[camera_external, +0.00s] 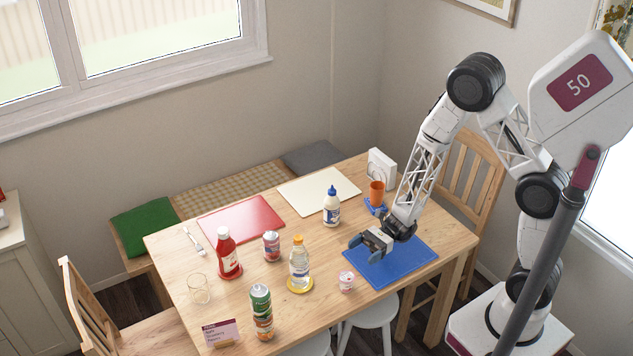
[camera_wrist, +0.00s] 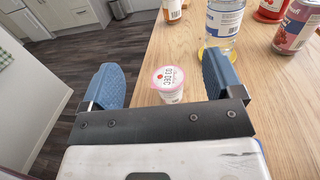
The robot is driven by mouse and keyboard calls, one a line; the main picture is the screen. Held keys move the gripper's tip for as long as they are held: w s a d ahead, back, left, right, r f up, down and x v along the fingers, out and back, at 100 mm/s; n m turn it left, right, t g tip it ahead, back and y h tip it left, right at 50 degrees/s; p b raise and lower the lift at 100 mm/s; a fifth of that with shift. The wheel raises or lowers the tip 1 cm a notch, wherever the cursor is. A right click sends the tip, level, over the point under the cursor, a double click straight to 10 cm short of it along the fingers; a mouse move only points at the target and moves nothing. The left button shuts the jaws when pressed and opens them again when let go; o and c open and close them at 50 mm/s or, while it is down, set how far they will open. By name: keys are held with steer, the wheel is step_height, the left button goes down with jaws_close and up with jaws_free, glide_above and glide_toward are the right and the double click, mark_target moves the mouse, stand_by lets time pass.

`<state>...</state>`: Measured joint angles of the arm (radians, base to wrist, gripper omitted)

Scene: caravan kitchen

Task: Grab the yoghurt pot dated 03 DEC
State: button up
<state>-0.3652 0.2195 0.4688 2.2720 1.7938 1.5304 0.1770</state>
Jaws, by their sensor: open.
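The yoghurt pot (camera_external: 346,281) is small, with a pink-edged lid, and stands upright on the wooden table near its front edge, left of the blue mat. In the wrist view the yoghurt pot (camera_wrist: 169,83) shows the print "03 DEC" on its lid. My gripper (camera_external: 369,247) is open and empty above the blue mat, up and to the right of the pot. In the wrist view my gripper (camera_wrist: 160,85) has its two blue fingers spread wide, with the pot seen between them, beyond the palm. The pot's lower part is partly hidden by the gripper body.
A clear bottle on a yellow coaster (camera_external: 299,264) stands left of the pot. The blue mat (camera_external: 406,262) lies under my gripper.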

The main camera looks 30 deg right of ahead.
glide_toward(340, 281)
steer(key=shift+a+f, duration=0.15)
steer(key=shift+a, duration=0.1)
steer(key=shift+s+a, duration=0.15)
steer(key=shift+a, duration=0.4)
steer(key=shift+a, duration=0.15)
stand_by(0.4)
steer(key=shift+s+a, duration=0.2)
steer(key=shift+a, duration=1.2)
steer(key=shift+s+a, duration=0.2)
steer(key=shift+a, duration=1.2)
steer(key=c, duration=1)
steer(key=shift+r, duration=0.25)
